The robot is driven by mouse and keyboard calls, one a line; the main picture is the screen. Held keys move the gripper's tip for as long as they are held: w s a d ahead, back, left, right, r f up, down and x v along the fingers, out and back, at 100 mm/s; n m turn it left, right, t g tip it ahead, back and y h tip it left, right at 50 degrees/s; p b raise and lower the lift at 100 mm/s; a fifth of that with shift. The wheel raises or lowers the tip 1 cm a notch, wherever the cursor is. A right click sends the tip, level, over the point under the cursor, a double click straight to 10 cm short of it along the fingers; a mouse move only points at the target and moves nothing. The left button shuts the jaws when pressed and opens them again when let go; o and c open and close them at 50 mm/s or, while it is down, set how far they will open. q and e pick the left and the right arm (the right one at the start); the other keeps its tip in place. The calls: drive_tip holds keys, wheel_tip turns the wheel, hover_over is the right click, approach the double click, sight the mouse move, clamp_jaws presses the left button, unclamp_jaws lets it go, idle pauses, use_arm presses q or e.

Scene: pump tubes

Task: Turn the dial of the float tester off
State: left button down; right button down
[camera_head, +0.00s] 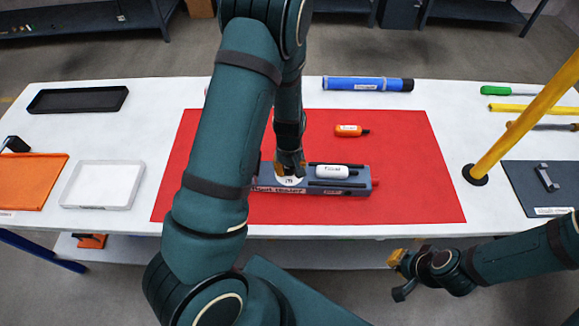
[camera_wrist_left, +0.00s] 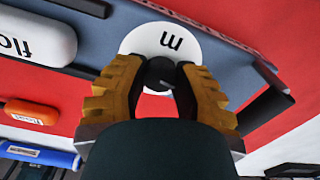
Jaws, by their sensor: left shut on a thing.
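The float tester (camera_head: 270,189) is a grey-blue bench device lying on the red mat (camera_head: 410,205) in the middle of the table. Its dial is a white disc (camera_head: 291,181) with a dark knob (camera_wrist_left: 160,72) in its centre; the disc also shows in the left wrist view (camera_wrist_left: 172,42). My left gripper (camera_head: 290,165) points down over the dial, its two yellow-brown fingers (camera_wrist_left: 160,78) shut on the dark knob. A white float (camera_head: 332,171) lies in the tester beside the dial. My right gripper (camera_head: 399,275) hangs in front of the table, away from the tester; its jaws are too small to judge.
An orange bottle (camera_head: 348,130) lies on the mat behind the tester. A blue tube (camera_head: 368,84) lies at the table's back. A yellow post (camera_head: 525,115) stands at the right. Trays lie at the left. The mat's front right is clear.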

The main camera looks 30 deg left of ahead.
sight(289, 169)
idle(0.3)
use_arm(q)
drive_tip(key=c, duration=0.6)
unclamp_jaws()
drive_tip(key=shift+r, duration=0.1)
wheel_tip(289, 169, up, 12)
drive_tip(key=shift+f, duration=0.1)
